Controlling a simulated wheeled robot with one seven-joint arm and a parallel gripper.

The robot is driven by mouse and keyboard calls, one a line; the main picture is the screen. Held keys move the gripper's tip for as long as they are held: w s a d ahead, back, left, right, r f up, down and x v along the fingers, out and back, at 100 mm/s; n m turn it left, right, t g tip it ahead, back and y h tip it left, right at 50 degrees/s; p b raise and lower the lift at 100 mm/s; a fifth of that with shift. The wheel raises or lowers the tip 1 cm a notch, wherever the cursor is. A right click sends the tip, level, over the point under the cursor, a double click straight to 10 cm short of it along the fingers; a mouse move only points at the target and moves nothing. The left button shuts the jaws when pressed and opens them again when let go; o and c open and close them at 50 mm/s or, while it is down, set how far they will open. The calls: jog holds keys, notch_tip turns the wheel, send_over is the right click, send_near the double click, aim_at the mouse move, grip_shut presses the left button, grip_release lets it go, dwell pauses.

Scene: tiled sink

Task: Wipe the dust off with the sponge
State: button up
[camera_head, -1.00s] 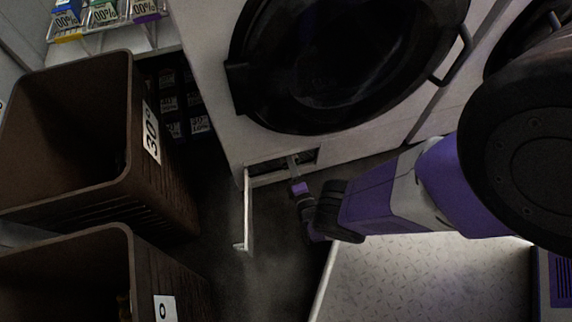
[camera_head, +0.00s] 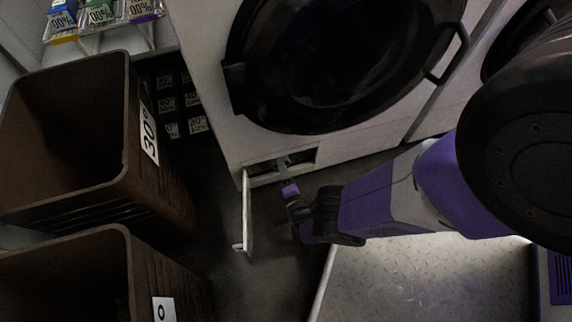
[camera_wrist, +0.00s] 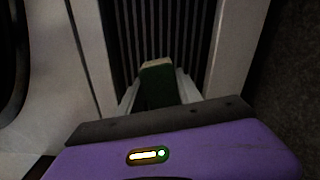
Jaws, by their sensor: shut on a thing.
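A green sponge (camera_wrist: 159,88) with a pale beige end shows in the wrist view, pinched between the fingers of my gripper (camera_wrist: 161,82). The sponge faces a dark ribbed grille (camera_wrist: 160,30) inside a recess with pale walls. In the head view my gripper (camera_head: 282,163) reaches into the low opening (camera_head: 300,160) at the bottom of a white washing machine (camera_head: 215,100). The sponge cannot be made out in that view. I cannot tell whether the sponge touches the ribs. No dust can be clearly made out.
An open white flap (camera_head: 247,215) hangs just left of my gripper. Two brown bins, one marked 30° (camera_head: 125,180) and one in front (camera_head: 130,250), stand at the left. The machine's round black door (camera_head: 330,60) is above. Dark floor lies between bins and flap.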

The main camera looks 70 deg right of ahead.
jog(key=w+a+b, duration=0.1)
jog(key=w+a, duration=0.3)
jog(key=w, duration=0.2)
jog(key=shift+a+r, duration=0.2)
jog(key=shift+a, duration=0.1)
dwell(0.3)
jog(key=v, duration=0.6)
jog(key=shift+p, duration=0.3)
jog(key=shift+s+a+f, duration=0.1)
jog(key=shift+s+a, duration=0.05)
dwell(0.3)
jog(key=v, duration=0.2)
jog(key=shift+s+a, duration=0.25)
jog(key=shift+a, duration=0.05)
dwell(0.4)
jog(key=s+a+r+p, duration=0.8)
jog(key=s+a+r, duration=0.5)
jog(key=a+r, duration=0.2)
jog(key=shift+s+a, duration=0.3)
jog(key=shift+a, duration=0.85)
dwell(0.6)
